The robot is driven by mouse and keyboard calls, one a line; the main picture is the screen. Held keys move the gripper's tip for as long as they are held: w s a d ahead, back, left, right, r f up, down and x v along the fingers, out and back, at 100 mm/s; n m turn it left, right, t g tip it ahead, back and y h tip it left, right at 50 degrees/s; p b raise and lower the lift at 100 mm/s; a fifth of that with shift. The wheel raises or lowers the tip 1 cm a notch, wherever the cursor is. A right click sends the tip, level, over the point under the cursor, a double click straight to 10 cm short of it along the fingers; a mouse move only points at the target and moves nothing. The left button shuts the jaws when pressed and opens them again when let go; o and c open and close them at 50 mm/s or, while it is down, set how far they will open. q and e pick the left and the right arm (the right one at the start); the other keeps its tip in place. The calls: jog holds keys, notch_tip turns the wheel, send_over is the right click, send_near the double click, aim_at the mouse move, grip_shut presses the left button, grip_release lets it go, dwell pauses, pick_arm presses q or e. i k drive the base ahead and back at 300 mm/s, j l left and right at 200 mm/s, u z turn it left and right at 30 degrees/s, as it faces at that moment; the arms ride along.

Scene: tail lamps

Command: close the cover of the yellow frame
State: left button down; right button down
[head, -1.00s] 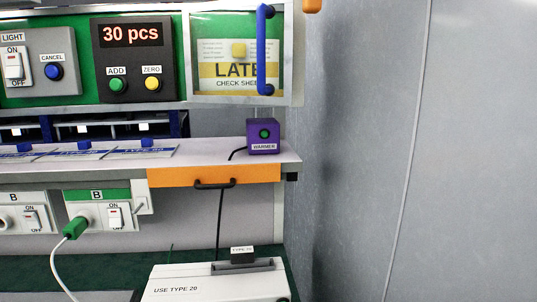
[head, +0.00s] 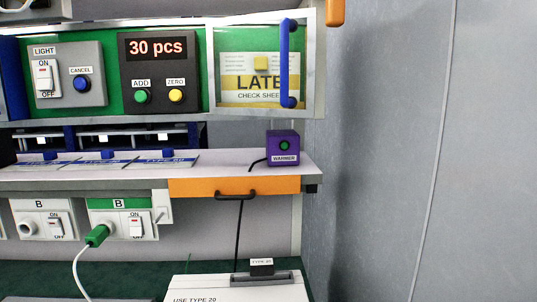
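I see no yellow frame that I can make out for certain in the head view. A clear panel in a pale frame (head: 319,75) with a blue upright handle (head: 285,65) is at the upper middle. Behind it is a check sheet (head: 235,66) with a yellow band reading LATE, and a small yellow block (head: 261,63). The panel looks shut. Neither of my grippers is in view.
A purple warmer box (head: 283,149) stands on the white shelf (head: 225,168). Below are an orange drawer (head: 255,187) with a black handle and a white device (head: 240,291). A counter box (head: 159,73) reads 30 pcs. Bare grey wall (head: 385,150) fills the right.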

aim_at(288, 25)
jog(key=j, duration=0.4)
jog(key=k+j, duration=0.15)
jog(key=j, duration=0.3)
jog(key=k+j+z, duration=0.1)
jog(key=k+j, duration=0.5)
jog(key=k, duration=0.2)
